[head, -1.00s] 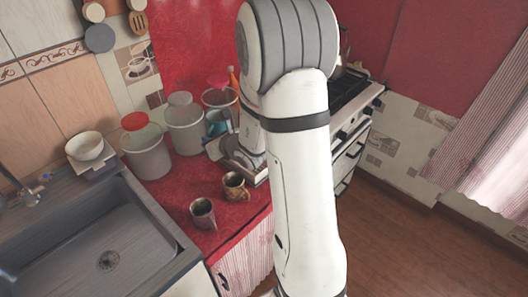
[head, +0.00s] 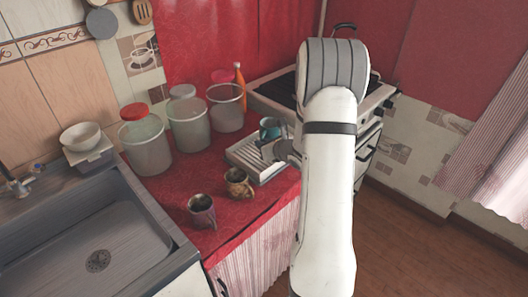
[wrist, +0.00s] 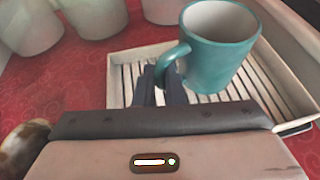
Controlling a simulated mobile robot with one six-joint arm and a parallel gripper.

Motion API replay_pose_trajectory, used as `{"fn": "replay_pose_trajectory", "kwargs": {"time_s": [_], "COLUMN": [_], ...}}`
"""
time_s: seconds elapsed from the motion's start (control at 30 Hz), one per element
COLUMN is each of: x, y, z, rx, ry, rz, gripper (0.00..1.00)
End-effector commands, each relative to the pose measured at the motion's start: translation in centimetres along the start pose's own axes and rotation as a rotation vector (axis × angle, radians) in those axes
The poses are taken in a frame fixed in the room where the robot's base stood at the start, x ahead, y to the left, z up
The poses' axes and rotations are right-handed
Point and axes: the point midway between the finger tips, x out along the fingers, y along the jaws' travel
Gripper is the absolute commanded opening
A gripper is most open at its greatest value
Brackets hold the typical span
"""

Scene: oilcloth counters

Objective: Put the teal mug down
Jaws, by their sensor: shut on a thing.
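The teal mug (wrist: 225,62) is upright in the wrist view, and my gripper (wrist: 163,82) is shut on its handle at the mug's left side. In the head view the mug (head: 268,130) shows just left of my arm, with my gripper (head: 284,150) partly hidden by the arm. The mug is over the white slatted tray (wrist: 119,84), which also shows in the head view (head: 240,155). I cannot tell whether the mug's base touches the slats.
A dark purple mug (head: 202,212) and a brown patterned mug (head: 238,185) stand on the red counter in front of the tray. Several clear jars (head: 188,122) and an orange bottle (head: 240,85) stand behind. The stove (head: 275,92) is right, the sink (head: 95,250) left.

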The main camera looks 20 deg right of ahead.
Motion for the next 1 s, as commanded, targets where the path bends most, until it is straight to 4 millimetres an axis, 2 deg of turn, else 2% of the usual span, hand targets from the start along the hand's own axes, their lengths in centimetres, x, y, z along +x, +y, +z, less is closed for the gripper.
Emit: {"fn": "replay_pose_trajectory", "kwargs": {"time_s": [0.27, 0.63, 0.67, 0.7, 0.9, 1.0], "x": [1.3, 1.5, 1.4, 1.4, 1.4, 1.4], "y": [0.0, -0.1, -0.1, -0.1, -0.1, -0.1], "z": [-3.1, -3.5, -3.6, -3.5, -3.5, -3.5], "rx": [0.001, 0.000, 0.000, 0.001, 0.001, 0.001], "ry": [-0.001, -0.002, -0.001, -0.001, 0.000, 0.000], "rz": [-0.001, -0.002, -0.002, -0.002, -0.002, -0.003], "gripper": [0.00, 0.00, 0.10, 0.14, 0.30, 0.31]}}
